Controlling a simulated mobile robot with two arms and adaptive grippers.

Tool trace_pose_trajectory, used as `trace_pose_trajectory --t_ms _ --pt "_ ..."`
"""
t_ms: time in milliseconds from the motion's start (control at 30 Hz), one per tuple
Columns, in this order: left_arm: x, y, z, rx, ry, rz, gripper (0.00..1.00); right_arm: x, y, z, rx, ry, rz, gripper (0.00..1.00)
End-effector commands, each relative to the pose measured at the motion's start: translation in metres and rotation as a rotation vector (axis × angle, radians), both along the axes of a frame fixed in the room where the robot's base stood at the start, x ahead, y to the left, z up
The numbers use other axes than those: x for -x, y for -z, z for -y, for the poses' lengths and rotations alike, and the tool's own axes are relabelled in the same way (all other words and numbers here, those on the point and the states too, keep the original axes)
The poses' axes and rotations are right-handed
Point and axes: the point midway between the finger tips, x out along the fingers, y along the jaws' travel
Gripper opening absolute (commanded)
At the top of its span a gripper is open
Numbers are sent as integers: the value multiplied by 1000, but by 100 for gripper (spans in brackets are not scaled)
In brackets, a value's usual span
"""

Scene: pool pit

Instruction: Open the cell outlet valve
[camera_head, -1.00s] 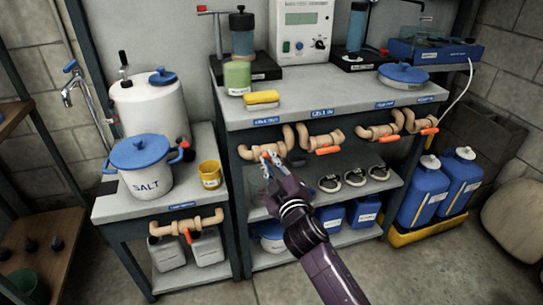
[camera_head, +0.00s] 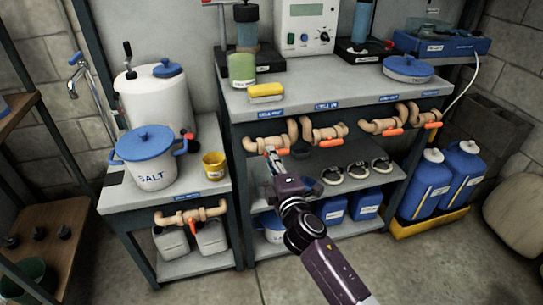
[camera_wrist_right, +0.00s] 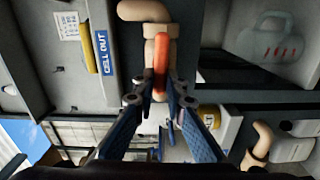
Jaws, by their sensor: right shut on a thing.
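The cell outlet valve is a tan pipe (camera_head: 262,144) with an orange lever handle (camera_head: 284,151), under the bench edge below the blue CELL OUT label (camera_head: 272,114). In the wrist view the same label (camera_wrist_right: 103,54) lies beside the tan pipe (camera_wrist_right: 146,11) and the orange handle (camera_wrist_right: 161,52). My right gripper (camera_head: 271,157) reaches up to this handle. Its fingers (camera_wrist_right: 160,86) are closed around the handle's lower part in the wrist view; they hide some of it. The handle's length runs roughly parallel to the label. My left gripper is not in view.
Beside it is the CELL IN valve (camera_head: 325,133), with further valves (camera_head: 383,126) to the right. A lower shelf (camera_head: 345,190) with black-and-white rings lies behind my arm. A low table with a SALT pot (camera_head: 150,172) stands left. Blue jugs (camera_head: 424,185) stand right.

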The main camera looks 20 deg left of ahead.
Motion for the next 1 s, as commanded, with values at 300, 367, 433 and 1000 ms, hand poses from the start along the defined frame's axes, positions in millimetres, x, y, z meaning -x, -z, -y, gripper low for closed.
trace_pose_trajectory --t_ms 300,367,433,1000 --pt "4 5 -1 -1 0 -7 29 0 4 1 53 3 30 0" --pt "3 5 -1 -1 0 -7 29 0 4 1 56 3 32 0" --pt "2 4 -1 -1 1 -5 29 0 5 1 57 3 32 0" --pt "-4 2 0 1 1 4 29 0 3 1 53 1 34 29"
